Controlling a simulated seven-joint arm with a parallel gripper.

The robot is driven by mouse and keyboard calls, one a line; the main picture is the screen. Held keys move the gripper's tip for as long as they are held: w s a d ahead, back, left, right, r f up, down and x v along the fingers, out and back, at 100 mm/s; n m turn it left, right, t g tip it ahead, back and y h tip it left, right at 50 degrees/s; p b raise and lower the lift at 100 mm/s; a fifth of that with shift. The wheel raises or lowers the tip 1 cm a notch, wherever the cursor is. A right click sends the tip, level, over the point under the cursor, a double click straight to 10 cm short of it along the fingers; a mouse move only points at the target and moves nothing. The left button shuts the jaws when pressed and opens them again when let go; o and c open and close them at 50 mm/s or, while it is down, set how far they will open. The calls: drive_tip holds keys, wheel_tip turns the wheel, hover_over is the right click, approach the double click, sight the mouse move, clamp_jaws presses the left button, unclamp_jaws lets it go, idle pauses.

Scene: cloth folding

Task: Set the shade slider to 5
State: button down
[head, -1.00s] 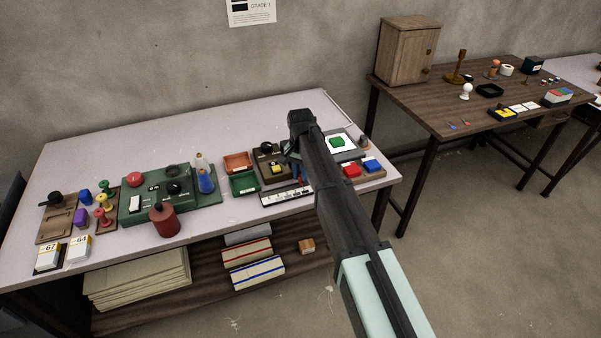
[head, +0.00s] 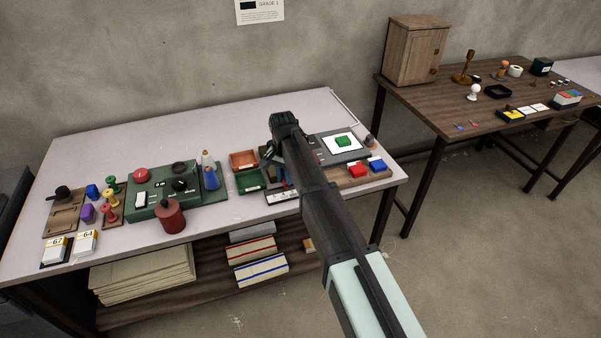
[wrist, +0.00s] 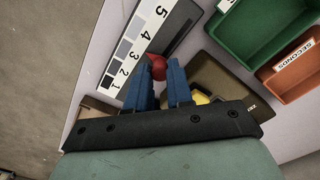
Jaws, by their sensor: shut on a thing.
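The shade slider is a pale strip (wrist: 127,64) numbered 1 to 5 with grey swatches, beside a dark track (wrist: 180,28). Its red knob (wrist: 157,67) shows between my fingertips in the wrist view, roughly level with the 3; the viewing angle makes the exact mark hard to tell. My gripper (wrist: 160,72) is shut on this knob, its blue fingers partly covering it. In the head view the strip (head: 282,197) lies near the table's front edge, with my gripper (head: 283,180) over it. My arm hides the strip's right part and the knob there.
A green tray (head: 250,180) and an orange tray (head: 243,160) sit just left and behind. A brown device with a yellow part (wrist: 202,97) is close beside my fingers. The table's back is clear.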

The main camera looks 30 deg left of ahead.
sight(270, 190)
drive_tip(key=s+a, duration=0.3)
drive_tip(key=shift+s+a, duration=0.35)
drive_tip(key=shift+a, duration=0.05)
drive_tip(key=c, duration=1.3)
unclamp_jaws()
drive_tip(key=shift+s, duration=0.1)
drive_tip(key=shift+r, duration=0.1)
drive_tip(key=shift+r, duration=0.15)
wheel_tip(270, 190, up, 13)
drive_tip(key=shift+r, duration=0.2)
